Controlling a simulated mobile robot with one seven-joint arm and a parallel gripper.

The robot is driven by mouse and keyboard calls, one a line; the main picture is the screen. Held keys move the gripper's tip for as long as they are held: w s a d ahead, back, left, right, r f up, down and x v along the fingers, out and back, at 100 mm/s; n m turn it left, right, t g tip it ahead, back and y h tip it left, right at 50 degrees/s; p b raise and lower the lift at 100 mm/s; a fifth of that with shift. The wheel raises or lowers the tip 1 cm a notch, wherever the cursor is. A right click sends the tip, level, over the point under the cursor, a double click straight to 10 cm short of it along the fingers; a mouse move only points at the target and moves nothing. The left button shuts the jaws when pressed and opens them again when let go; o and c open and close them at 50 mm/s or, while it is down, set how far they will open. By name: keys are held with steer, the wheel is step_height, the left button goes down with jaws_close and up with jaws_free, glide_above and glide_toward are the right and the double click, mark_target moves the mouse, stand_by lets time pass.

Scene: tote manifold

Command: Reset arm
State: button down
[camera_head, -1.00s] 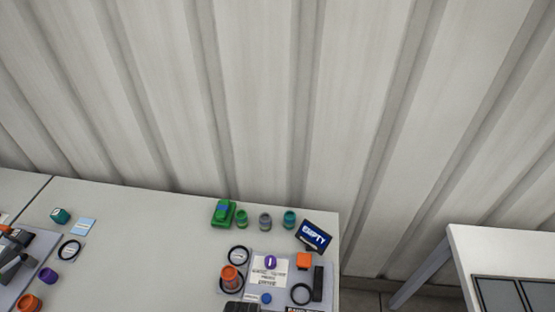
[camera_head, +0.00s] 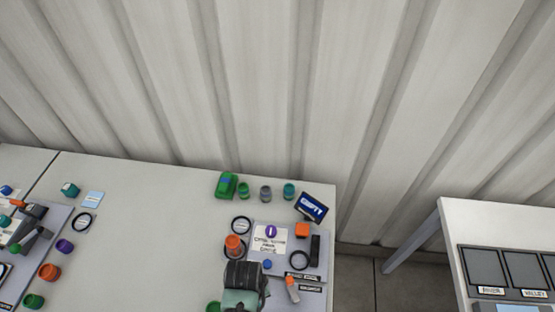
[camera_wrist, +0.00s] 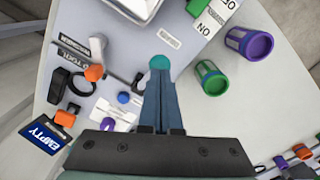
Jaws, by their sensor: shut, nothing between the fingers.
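My gripper (camera_wrist: 160,80) points out over the table in the wrist view. Its two blue-grey fingers lie together, shut and empty. A small teal round thing (camera_wrist: 159,62) shows at the fingertips; I cannot tell whether they touch it. In the head view, a dark and grey-green part of my arm shows at the bottom, over the near edge of the grey panel (camera_head: 262,228). The fingers cannot be made out there.
The pale table (camera_head: 150,200) holds a green box (camera_head: 227,185), several small cups and a blue EMPTY sign (camera_head: 312,207). Another table (camera_head: 460,220) stands at the right, across a gap.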

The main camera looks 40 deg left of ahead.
steer(key=shift+r, duration=0.2)
stand_by(0.6)
steer(key=w+r+m+t+y+b, duration=0.45)
steer(key=w+r+t, duration=0.55)
steer(key=w+r, duration=1.55)
steer(key=w+d+r+m+t+h+b, duration=0.15)
steer(key=d+r+t, duration=0.25)
steer(key=r, duration=0.6)
steer(key=d+r+m+t, duration=0.2)
steer(key=d+r+t, duration=0.1)
steer(key=r, duration=0.7)
steer(key=d+r+m+t+b, duration=0.1)
steer(key=d+r+t, duration=0.3)
steer(key=r, duration=0.6)
steer(key=s+d+r+m+t+h+b, duration=0.1)
steer(key=s+d+r+t, duration=0.2)
steer(key=s+r, duration=0.3)
steer(key=s+d+r+m+t+h+b, duration=0.1)
steer(key=s+d+r+m+t+h, duration=0.1)
steer(key=s+r, duration=0.4)
step_height(320, 180, up, 3)
steer(key=shift+s+d+r+t, duration=0.2)
steer(key=shift+d+t, duration=0.5)
steer(key=shift+d, duration=0.3)
